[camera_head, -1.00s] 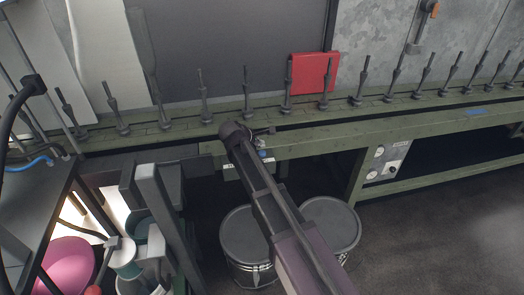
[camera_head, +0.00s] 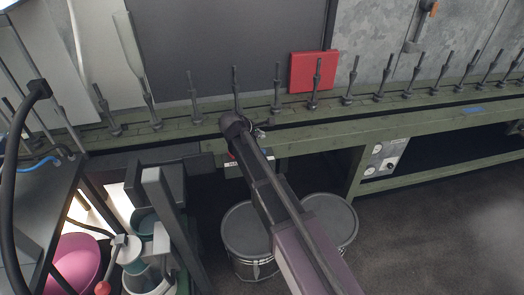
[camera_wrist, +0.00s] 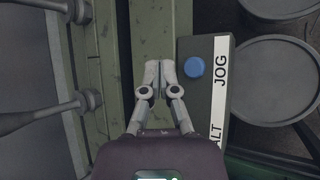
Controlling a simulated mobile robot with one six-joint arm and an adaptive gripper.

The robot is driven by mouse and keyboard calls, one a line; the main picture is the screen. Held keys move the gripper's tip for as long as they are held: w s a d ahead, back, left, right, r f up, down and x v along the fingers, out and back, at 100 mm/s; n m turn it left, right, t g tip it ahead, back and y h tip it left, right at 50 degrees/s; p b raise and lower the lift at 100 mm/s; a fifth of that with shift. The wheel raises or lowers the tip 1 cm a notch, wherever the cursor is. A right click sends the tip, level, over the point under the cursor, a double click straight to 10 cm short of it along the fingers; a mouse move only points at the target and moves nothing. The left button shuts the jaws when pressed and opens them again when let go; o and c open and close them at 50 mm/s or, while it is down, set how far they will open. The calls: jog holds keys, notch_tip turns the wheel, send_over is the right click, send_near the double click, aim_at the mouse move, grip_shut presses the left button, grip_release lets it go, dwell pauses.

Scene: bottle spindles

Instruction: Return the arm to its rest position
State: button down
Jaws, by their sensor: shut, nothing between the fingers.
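My arm reaches up from the bottom centre in the head view to the green rail of the spindle line. My gripper's fingers are mostly hidden behind the arm there. In the wrist view my gripper (camera_wrist: 160,75) is shut and empty, its fingertips close together over the green rail (camera_wrist: 165,25). The fingertips are just left of a control box (camera_wrist: 195,108) with a blue button (camera_wrist: 194,67) and the label "JOG". A gap shows between the fingertips and the button.
Upright spindles (camera_head: 277,88) line the green conveyor (camera_head: 390,122). A tall pale bottle (camera_head: 130,55) is at left. Two grey drums (camera_head: 245,230) stand below the rail. A pink bowl (camera_head: 75,262) is lower left. A red sheet (camera_head: 313,72) hangs behind the line. Dark floor is open at lower right.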

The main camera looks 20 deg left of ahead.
dwell(0.4)
jog(key=s+d+f+m+g, duration=0.2)
jog(key=d+m, duration=0.3)
jog(key=d, duration=0.8)
jog(key=s+d+f+m+g, duration=0.25)
jog(key=d+m, duration=0.35)
jog(key=d, duration=0.6)
jog(key=s+d+f+m+g+y, duration=0.1)
jog(key=s+d+m+g+y, duration=0.1)
jog(key=s+d+m, duration=0.55)
jog(key=s+d+m+g+y, duration=0.2)
jog(key=s+d+m, duration=0.25)
jog(key=d, duration=0.65)
notch_tip(320, 180, up, 20)
jog(key=p, duration=2)
jog(key=shift+r+n, duration=0.2)
jog(key=shift+n, duration=0.1)
jog(key=shift+w+f, duration=0.1)
